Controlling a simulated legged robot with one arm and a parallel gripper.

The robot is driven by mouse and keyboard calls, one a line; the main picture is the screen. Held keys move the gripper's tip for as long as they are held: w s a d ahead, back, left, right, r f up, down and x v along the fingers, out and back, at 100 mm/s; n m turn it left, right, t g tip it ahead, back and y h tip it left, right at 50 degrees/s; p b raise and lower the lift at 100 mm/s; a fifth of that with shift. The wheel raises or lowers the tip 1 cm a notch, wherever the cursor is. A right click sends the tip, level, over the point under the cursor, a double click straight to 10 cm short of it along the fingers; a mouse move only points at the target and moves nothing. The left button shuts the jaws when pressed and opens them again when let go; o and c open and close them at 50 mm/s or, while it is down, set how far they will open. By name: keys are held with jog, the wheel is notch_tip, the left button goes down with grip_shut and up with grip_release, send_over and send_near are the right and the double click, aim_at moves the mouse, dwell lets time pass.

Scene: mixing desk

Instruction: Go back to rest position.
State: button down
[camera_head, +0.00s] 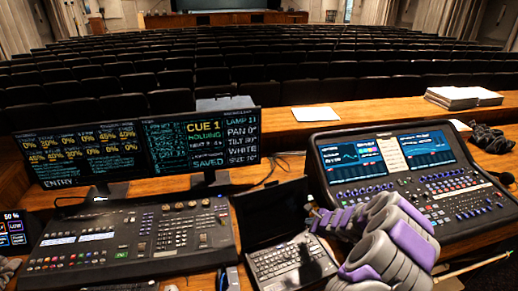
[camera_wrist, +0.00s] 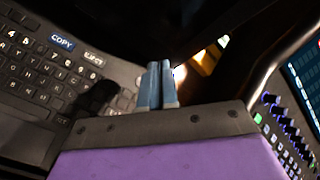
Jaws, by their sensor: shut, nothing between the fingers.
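My arm, grey and purple, reaches in from the lower right in the head view, between the laptop and the right-hand mixing console. My gripper (camera_head: 318,218) is at its end, above the right part of the laptop (camera_head: 288,262). In the wrist view my gripper (camera_wrist: 157,84) shows as two blue-grey fingers pressed together, with nothing between them. The laptop keyboard (camera_wrist: 60,75) lies to their left and the knobs of the mixing console (camera_wrist: 285,125) to their right. In the head view my arm hides part of the console's lower left edge.
The mixing console (camera_head: 408,178) stands right of my arm. A lighting desk (camera_head: 130,240) and two monitors (camera_head: 140,150) stand on the left. Papers (camera_head: 316,114), a thick stack (camera_head: 463,97) and headphones (camera_head: 491,138) lie behind on the wooden desk (camera_head: 280,122). Rows of empty seats lie beyond.

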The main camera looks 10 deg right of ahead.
jog(key=a+r+n+y, duration=0.5)
jog(key=a+r+n, duration=0.2)
jog(key=a+r, duration=0.85)
jog(key=s+a+r+n+g+y, duration=0.1)
jog(key=s+a+r+n+g, duration=0.1)
jog(key=s+a+r+n, duration=0.35)
jog(key=s+a+r+n+g+y, duration=0.1)
jog(key=s+a+r+n+g, duration=0.15)
jog(key=s+a, duration=0.45)
jog(key=s+a+r+n+g+h, duration=0.1)
jog(key=s+a+n+g, duration=0.15)
jog(key=s, duration=0.65)
jog(key=s+a+r+n+g+h, duration=0.15)
jog(key=s+n, duration=0.25)
jog(key=s, duration=0.5)
jog(key=s+d+f+n+g+h, duration=0.1)
jog(key=s+d+h, duration=0.2)
jog(key=s+d, duration=0.3)
jog(key=s+d+n+g+h+b, duration=0.1)
jog(key=s+d+h, duration=0.2)
jog(key=s, duration=0.9)
jog(key=d, duration=0.3)
jog(key=shift+s+d+f+n+h, duration=0.25)
jog(key=shift+d+f+n+h, duration=0.1)
jog(key=shift+d, duration=0.05)
